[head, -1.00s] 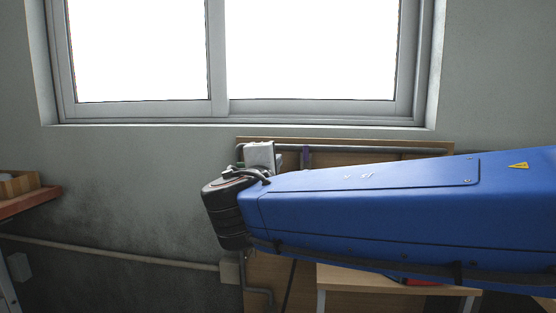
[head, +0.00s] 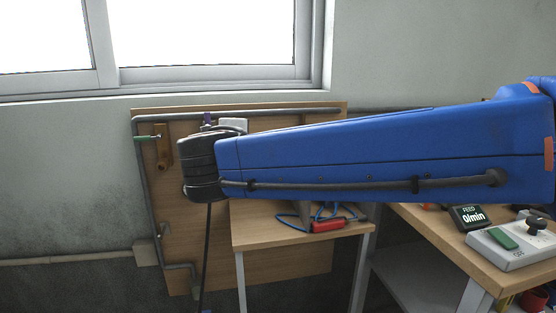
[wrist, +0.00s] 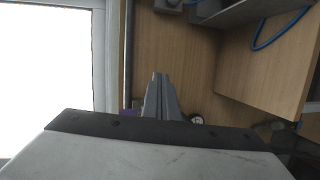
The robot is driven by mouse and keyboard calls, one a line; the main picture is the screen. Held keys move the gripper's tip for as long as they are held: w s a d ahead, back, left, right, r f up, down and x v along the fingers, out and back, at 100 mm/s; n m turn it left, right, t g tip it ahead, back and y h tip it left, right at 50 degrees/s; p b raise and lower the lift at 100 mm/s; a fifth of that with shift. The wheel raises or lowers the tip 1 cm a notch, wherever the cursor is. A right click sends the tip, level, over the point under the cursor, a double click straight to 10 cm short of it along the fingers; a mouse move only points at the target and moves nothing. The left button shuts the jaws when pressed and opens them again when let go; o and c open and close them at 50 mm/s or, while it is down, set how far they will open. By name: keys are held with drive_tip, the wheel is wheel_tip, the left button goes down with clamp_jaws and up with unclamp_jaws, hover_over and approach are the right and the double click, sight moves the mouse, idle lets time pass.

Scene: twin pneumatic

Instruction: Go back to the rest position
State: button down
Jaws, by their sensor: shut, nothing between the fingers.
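My gripper (wrist: 160,78) shows in the wrist view as two grey fingers pressed together, with nothing between them. They stick out past the dark edge of my wrist, in front of a wooden board (wrist: 178,50). In the head view my blue arm reaches in from the right and ends in a dark wrist joint in front of the same board (head: 180,245). My gripper cannot be made out there.
A small wooden table (head: 300,232) below my arm bears a red tool (head: 328,225) with a blue hose. A workbench (head: 450,240) at right holds a display (head: 468,216) and a control box (head: 512,248). Pipes (head: 150,190) line the board. A window (head: 200,40) is behind.

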drive_tip(key=s+d+f+m+g+h, duration=0.1)
drive_tip(key=s+d+f+m+g, duration=0.3)
drive_tip(key=d, duration=0.6)
drive_tip(key=d+f+m+g+h, duration=0.1)
drive_tip(key=d+f, duration=0.4)
drive_tip(key=d, duration=0.5)
drive_tip(key=s+d+f+m+g+h, duration=0.1)
drive_tip(key=s+d+f+m+g, duration=0.3)
drive_tip(key=d, duration=0.6)
drive_tip(key=s+d+f+m+g+y, duration=0.1)
drive_tip(key=s+d+f+m, duration=0.2)
drive_tip(key=s+f, duration=0.4)
drive_tip(key=s+d+f+m+y, duration=0.2)
drive_tip(key=s+d+f+m, duration=0.2)
drive_tip(key=s+f, duration=0.4)
drive_tip(key=shift+s+d+m+g+y, duration=0.35)
drive_tip(key=shift+s+m, duration=0.35)
drive_tip(key=shift+s, duration=0.25)
